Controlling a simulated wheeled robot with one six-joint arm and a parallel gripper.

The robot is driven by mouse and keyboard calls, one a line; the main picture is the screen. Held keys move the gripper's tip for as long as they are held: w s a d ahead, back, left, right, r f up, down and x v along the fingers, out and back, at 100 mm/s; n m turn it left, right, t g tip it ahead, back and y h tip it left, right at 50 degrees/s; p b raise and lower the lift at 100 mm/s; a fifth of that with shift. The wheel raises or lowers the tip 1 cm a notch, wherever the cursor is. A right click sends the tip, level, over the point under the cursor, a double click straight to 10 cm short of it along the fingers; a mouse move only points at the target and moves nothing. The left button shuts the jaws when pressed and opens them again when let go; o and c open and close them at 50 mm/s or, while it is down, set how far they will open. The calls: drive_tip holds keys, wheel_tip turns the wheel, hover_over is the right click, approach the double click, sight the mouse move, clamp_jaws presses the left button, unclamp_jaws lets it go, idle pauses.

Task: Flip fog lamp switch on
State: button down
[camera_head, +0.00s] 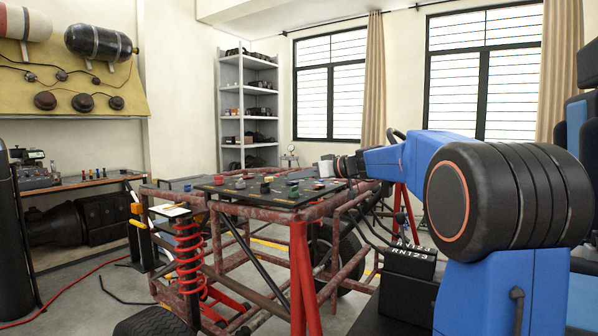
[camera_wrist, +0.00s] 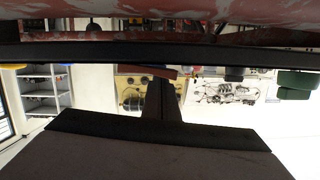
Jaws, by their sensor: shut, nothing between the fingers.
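The dark switch panel (camera_head: 240,193) lies flat on top of the red kart frame, with several small coloured knobs and switches on it. I cannot tell which one is the fog lamp switch. My gripper (camera_head: 322,168) is at the panel's right part, low over it, at the end of my blue arm.
The rusty red kart frame (camera_head: 305,255) with a red coil spring (camera_head: 190,260) stands under the panel. A black box marked RN123 (camera_head: 408,265) is at right. A white shelf (camera_head: 231,110) stands at the back, and a workbench (camera_head: 75,185) at left.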

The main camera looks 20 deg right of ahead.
drive_tip(key=shift+f, duration=0.15)
drive_tip(key=shift+f, duration=0.2)
idle(0.3)
drive_tip(key=r, duration=0.4)
drive_tip(key=shift+s+a, duration=0.15)
drive_tip(key=shift+a, duration=0.15)
drive_tip(key=v, duration=0.9)
drive_tip(key=shift+s+a+r, duration=0.1)
drive_tip(key=shift+s+a, duration=0.05)
drive_tip(key=shift+s+d+r, duration=0.1)
drive_tip(key=shift+s+d, duration=0.15)
drive_tip(key=shift+s, duration=0.2)
